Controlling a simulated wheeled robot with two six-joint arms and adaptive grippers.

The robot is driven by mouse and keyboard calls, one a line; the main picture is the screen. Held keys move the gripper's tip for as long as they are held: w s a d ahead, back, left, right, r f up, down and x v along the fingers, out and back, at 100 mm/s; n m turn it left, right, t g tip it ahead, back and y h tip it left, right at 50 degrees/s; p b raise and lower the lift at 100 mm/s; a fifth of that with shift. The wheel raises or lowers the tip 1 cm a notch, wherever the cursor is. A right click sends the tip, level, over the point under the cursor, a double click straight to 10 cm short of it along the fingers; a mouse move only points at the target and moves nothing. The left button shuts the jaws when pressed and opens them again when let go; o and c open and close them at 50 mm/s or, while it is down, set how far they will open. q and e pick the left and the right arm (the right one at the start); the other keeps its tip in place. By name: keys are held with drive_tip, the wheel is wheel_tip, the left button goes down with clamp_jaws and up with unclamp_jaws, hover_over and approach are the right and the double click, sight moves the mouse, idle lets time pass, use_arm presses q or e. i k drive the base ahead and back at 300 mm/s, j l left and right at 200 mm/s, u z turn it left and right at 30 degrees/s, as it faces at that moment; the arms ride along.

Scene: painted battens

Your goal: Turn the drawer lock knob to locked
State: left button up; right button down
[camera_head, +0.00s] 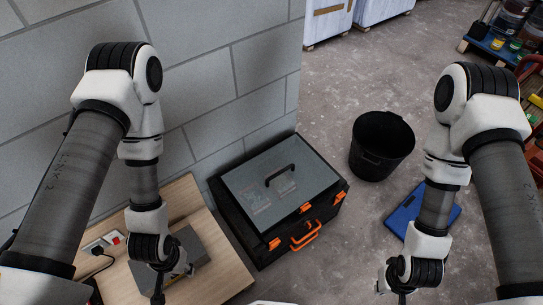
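I cannot make out a drawer or a lock knob in this view. My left gripper (160,288) points down over a wooden tabletop (228,279) at the lower left. It is beside or in front of a flat grey box-like object (190,245) and partly covers it. I cannot tell whether they touch. My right gripper (402,294) is at the bottom edge, right of centre, above the floor and away from the tabletop. Its fingers are partly cut off. The finger opening of both grippers is too small to judge.
A black toolbox (243,230) with a grey lid and orange latches stands right of the tabletop. A black bucket (381,143) and a blue flat object (408,217) are on the floor. A block wall (225,75) stands behind.

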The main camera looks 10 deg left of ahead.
sight(307, 223)
drive_tip(key=k+j, duration=0.15)
drive_tip(key=k+j+z, duration=0.15)
drive_tip(key=j, duration=0.25)
drive_tip(key=l+u, duration=0.5)
drive_tip(key=l, duration=0.5)
drive_tip(key=l+u, duration=0.5)
drive_tip(key=l, duration=0.55)
drive_tip(key=j+z, duration=0.15)
drive_tip(key=j, duration=0.25)
drive_tip(key=k+j+z, duration=0.2)
drive_tip(key=j, duration=0.2)
drive_tip(key=j+z, duration=0.15)
drive_tip(key=j, duration=0.25)
drive_tip(key=k+j+z, duration=0.15)
drive_tip(key=j, duration=0.2)
drive_tip(key=k+j+z, duration=0.15)
drive_tip(key=j, duration=0.2)
drive_tip(key=k+j+z, duration=0.2)
drive_tip(key=k+j, duration=0.05)
drive_tip(key=j, duration=0.05)
